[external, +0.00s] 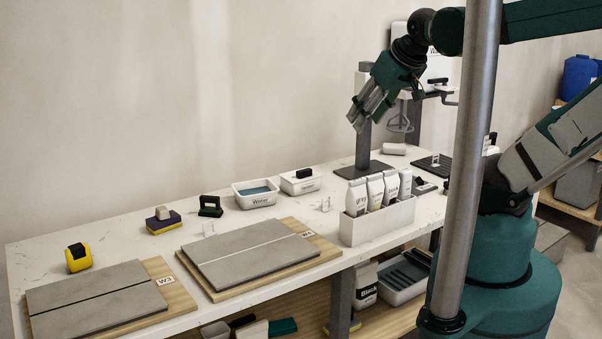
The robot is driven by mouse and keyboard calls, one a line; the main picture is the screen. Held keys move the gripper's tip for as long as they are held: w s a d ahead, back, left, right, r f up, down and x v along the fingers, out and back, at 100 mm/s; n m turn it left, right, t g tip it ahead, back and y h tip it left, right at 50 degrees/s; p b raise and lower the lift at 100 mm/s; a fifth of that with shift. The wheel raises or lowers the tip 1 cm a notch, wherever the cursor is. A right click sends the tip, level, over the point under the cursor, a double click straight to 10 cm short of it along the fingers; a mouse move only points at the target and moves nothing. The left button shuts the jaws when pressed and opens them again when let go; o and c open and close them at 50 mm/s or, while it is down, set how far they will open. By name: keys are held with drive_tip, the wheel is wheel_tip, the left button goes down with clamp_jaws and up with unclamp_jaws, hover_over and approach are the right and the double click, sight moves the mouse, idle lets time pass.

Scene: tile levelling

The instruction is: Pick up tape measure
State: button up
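The tape measure (78,258) is yellow with a black top. It stands on the white table at the far left, just behind the grey tiles marked W3. My gripper (358,116) is high above the back of the table, right of the middle of the view, pointing down and to the left. It is far to the right of the tape measure and touches nothing that I can see. Its fingers lie close together at this angle, and I cannot make out a gap between them.
Two wooden boards with grey tiles (95,300) (250,252) lie along the front edge.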

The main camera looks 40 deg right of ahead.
drive_tip(key=w+a+r+n+g+y, duration=0.1)
drive_tip(key=w+a+r+n, duration=0.2)
drive_tip(key=w+a, duration=0.45)
drive_tip(key=w+a+r+n+g, duration=0.1)
drive_tip(key=w+a+r+n, duration=0.2)
drive_tip(key=w+a, duration=0.4)
drive_tip(key=w+a+f+n+g, duration=0.1)
drive_tip(key=w+a+f+n, duration=0.1)
drive_tip(key=w+a, duration=0.6)
drive_tip(key=w+a+f+n+g, duration=0.1)
drive_tip(key=w+a+f+n, duration=0.3)
drive_tip(key=a, duration=0.6)
drive_tip(key=n+g+h, duration=0.1)
drive_tip(key=n+g, duration=0.2)
drive_tip(key=n, duration=0.5)
hover_over(84, 244)
drive_tip(key=f, duration=1.5)
drive_tip(key=d+f, duration=0.1)
drive_tip(key=f, duration=0.7)
drive_tip(key=shift+w+f, duration=0.25)
drive_tip(key=shift+f, duration=0.05)
drive_tip(key=shift+s+a+f, duration=0.15)
drive_tip(key=shift+a+f, duration=0.25)
drive_tip(key=shift+a, duration=0.05)
